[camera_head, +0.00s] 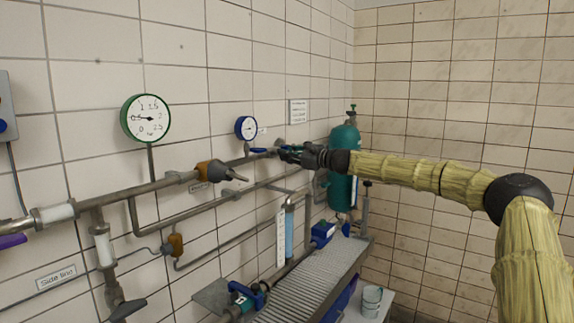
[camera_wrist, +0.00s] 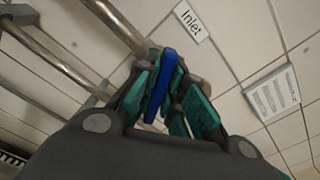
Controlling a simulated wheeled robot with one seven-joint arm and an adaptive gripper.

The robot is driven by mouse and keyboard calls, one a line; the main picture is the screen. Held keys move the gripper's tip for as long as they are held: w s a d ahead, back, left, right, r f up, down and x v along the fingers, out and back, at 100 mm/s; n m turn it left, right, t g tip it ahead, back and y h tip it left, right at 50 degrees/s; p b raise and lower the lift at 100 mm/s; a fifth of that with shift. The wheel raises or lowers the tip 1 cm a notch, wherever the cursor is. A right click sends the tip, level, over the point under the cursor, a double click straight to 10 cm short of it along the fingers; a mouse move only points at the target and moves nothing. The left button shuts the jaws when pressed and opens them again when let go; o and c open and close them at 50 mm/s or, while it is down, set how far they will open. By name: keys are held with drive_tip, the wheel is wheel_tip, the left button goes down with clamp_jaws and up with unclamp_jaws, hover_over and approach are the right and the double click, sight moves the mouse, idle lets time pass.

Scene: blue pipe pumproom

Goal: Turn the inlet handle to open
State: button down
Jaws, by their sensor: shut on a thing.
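The inlet handle is a blue lever (camera_wrist: 160,86) between the teal finger pads of my gripper (camera_wrist: 165,95) in the wrist view. My gripper is shut on it. In the head view, my gripper (camera_head: 284,153) reaches the far end of the upper wall pipe, and a bit of the blue handle (camera_head: 258,150) shows just left of the fingers. An "Inlet" label (camera_wrist: 194,20) is on the wall beside the handle in the wrist view. The fingers partly hide the handle, and its valve body is hard to make out.
A green-rimmed gauge (camera_head: 146,118) and a smaller blue gauge (camera_head: 246,128) are on the tiled wall. An orange-bodied valve (camera_head: 213,171) sits left on the same pipe. A teal cylinder (camera_head: 343,165) stands behind my gripper. A grated bench (camera_head: 310,283) lies below.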

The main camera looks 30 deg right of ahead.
drive_tip(key=n+b, duration=0.3)
drive_tip(key=b, duration=0.1)
drive_tip(key=shift+f+n, duration=0.2)
drive_tip(key=shift+n, duration=0.2)
drive_tip(key=n+b, duration=0.3)
drive_tip(key=b, duration=0.1)
drive_tip(key=shift+s+a+f, duration=0.1)
drive_tip(key=shift+f, duration=0.05)
drive_tip(key=n+b, duration=0.5)
drive_tip(key=c, duration=1.5)
unclamp_jaws()
drive_tip(key=shift+s, duration=0.1)
drive_tip(key=shift+v, duration=5.9)
